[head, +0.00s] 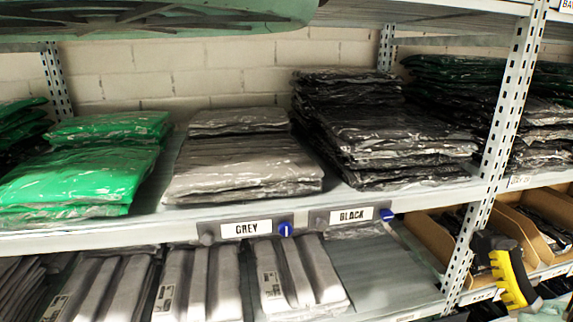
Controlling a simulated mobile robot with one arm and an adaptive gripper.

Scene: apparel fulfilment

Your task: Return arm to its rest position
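The rest of my arm is mostly out of view.
A shelf (120,237) carries bagged green garments (75,180), grey garments (240,160) and black garments (385,130). Bagged light garments (200,285) lie on the shelf below, beside bare shelf space (385,275). A perforated upright (505,130) and cardboard bins (535,225) stand at right.

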